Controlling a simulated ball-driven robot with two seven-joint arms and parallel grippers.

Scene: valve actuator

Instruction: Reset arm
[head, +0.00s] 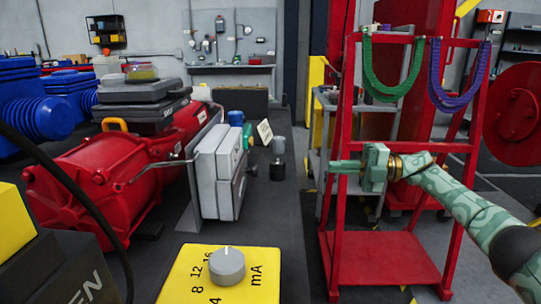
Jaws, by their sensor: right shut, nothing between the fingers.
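My right arm comes in from the right, patterned pale green. Its right gripper (338,166) points left, its fingers together and empty, in front of the red rack frame. It appears apart from the things on the bench. My left gripper is not in view. A red valve actuator (95,180) lies on the dark bench at the left, with grey-white boxes (217,170) mounted at its right end. A yellow box with a grey knob (227,266) and mA markings stands at the front.
A red rack (335,215) carries a green sling (393,82) and a purple sling (458,88). Blue housings (30,108) stand at the left. A small dark cylinder (278,170) stands on the bench (275,225), whose right part is mostly clear. A black cable (72,205) crosses the front left.

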